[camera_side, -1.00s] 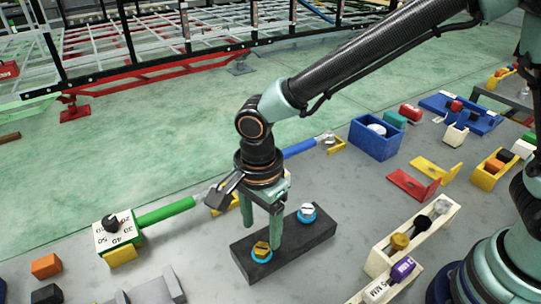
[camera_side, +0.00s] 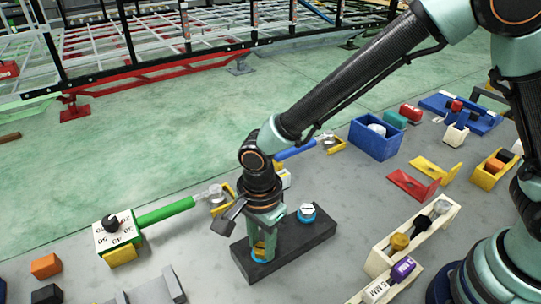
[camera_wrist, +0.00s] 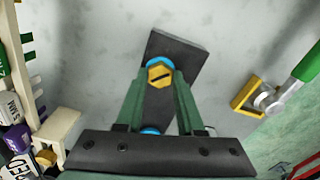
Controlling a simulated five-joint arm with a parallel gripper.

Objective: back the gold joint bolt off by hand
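The gold joint bolt (camera_wrist: 160,75) has a hex head with a dark slot and sits in a blue ring near one end of a dark block (camera_wrist: 178,48). It also shows low between my fingers in the side view (camera_side: 259,250). My gripper (camera_side: 262,245) is down over it, pointing at the block. In the wrist view one green finger stands on each side of the bolt head, very close to it. I cannot tell whether the fingers press on it. A second bolt, silver with a blue ring (camera_side: 307,211), sits at the block's other end.
A green-handled tool (camera_side: 165,212) lies left, by a white numbered block (camera_side: 117,229). A cream rack (camera_side: 410,238) with bolts stands right, with a purple part (camera_side: 403,268) nearby. A blue bin (camera_side: 376,138) is behind.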

